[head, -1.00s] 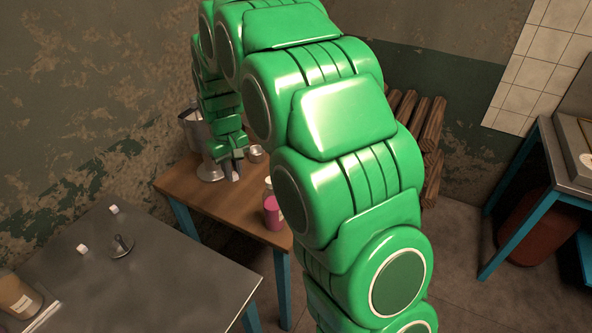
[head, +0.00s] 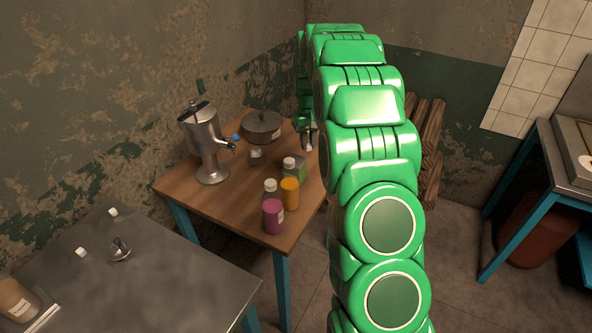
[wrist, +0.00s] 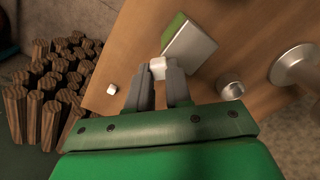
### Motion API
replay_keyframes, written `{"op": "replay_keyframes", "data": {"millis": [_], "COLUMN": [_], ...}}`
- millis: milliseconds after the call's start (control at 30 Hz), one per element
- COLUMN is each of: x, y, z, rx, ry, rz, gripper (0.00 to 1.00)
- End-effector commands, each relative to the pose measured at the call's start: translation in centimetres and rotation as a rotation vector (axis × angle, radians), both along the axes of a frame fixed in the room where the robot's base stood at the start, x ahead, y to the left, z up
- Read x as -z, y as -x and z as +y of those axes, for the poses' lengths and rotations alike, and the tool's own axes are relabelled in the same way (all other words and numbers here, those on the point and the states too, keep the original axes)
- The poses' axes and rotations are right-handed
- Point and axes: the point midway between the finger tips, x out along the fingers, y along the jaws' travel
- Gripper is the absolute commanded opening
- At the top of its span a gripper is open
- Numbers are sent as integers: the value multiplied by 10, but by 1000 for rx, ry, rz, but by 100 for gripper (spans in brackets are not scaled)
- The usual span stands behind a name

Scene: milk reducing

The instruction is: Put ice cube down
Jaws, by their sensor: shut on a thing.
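My gripper (wrist: 158,88) is shut on a white ice cube (wrist: 158,67), held between the fingertips over the wooden table (wrist: 133,45). In the head view my gripper (head: 308,138) is at the table's far right side, partly hidden by my arm. I cannot tell whether the held cube touches the table. Another small white cube (wrist: 112,89) lies on the wood near the edge, left of the fingers in the wrist view. Two more white cubes (head: 113,211) (head: 81,251) lie on the grey metal table (head: 150,275).
A green and silver box (wrist: 192,52) is just beyond the fingertips. A metal cup (wrist: 231,89) is to their right. A metal dispenser (head: 206,140), a lidded pot (head: 262,127), a pink bottle (head: 273,212) and an orange bottle (head: 290,190) share the table. Logs (wrist: 50,85) stand beside it.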

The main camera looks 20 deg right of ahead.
Motion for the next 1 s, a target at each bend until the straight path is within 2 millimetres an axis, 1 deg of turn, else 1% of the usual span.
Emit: {"op": "replay_keyframes", "data": {"millis": [167,500,1000], "x": [6,20,40], "y": [-10,-43,-84], "z": [-6,-11,-19], "rx": [5,4,4], "ry": [0,1,0], "rz": [2,-2,0], "gripper": [0,0,0]}}
